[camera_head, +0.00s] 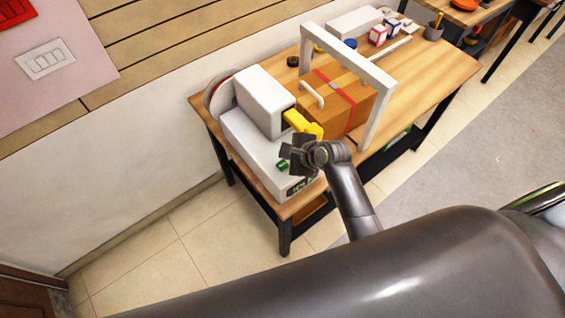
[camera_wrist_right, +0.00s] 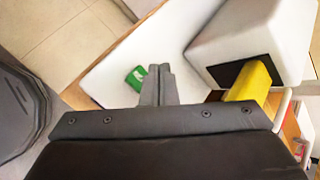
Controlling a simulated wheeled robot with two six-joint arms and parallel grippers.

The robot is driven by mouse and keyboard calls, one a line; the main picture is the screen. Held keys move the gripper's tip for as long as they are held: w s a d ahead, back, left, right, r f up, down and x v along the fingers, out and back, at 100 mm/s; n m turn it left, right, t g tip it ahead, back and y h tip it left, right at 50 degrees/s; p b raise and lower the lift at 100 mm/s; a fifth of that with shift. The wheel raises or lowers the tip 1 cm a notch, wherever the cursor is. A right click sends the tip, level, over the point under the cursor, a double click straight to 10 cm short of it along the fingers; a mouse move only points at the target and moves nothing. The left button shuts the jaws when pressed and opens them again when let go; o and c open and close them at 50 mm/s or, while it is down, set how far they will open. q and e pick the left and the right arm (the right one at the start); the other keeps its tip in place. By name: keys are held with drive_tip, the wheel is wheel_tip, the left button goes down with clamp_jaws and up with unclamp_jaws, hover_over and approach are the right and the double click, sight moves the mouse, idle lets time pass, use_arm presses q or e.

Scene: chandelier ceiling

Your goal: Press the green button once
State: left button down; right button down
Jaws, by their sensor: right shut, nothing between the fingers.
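The green button (camera_head: 283,166) sits on the top face of the low white base of a machine (camera_head: 245,146). In the right wrist view the green button (camera_wrist_right: 135,78) shows just left of my fingertips. My right gripper (camera_head: 290,154) is shut and empty, over the machine's base and close to the button; it also shows in the wrist view (camera_wrist_right: 158,72). I cannot tell whether it touches the button. My left gripper is not in view.
The machine's white upper housing (camera_head: 264,100) has a yellow part (camera_head: 302,124) sticking out. A white frame (camera_head: 378,95) stands around a brown box (camera_head: 336,100) with a red band. The wooden table (camera_head: 440,72) also holds small items at its far end. A wall (camera_head: 110,150) lies behind.

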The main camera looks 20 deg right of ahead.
drive_tip(key=shift+r, duration=1.35)
drive_tip(key=s+d+r+n+g+h, duration=0.1)
drive_tip(key=s+d+n+h, duration=0.1)
drive_tip(key=s+d+n, duration=0.45)
drive_tip(key=s+d+r+n+g+h, duration=0.1)
drive_tip(key=s+d+n+g+h, duration=0.15)
drive_tip(key=s+n, duration=0.7)
drive_tip(key=s+d+r+n+g+h, duration=0.15)
drive_tip(key=s+d+n, duration=0.3)
drive_tip(key=s, duration=0.75)
wheel_tip(320, 180, down, 35)
drive_tip(key=s+d+b, duration=0.1)
drive_tip(key=d+b, duration=0.2)
drive_tip(key=b, duration=0.5)
drive_tip(key=s+a+f+b, duration=0.1)
drive_tip(key=s+f+b, duration=0.2)
drive_tip(key=s+f, duration=0.4)
drive_tip(key=s+f+g+b, duration=0.1)
drive_tip(key=s+f+b, duration=0.2)
drive_tip(key=s+f, duration=0.4)
wheel_tip(320, 180, down, 6)
drive_tip(key=shift+s+a+f+g+b, duration=0.1)
drive_tip(key=shift+s+a+g+b, duration=0.05)
drive_tip(key=shift+a+g+b, duration=0.2)
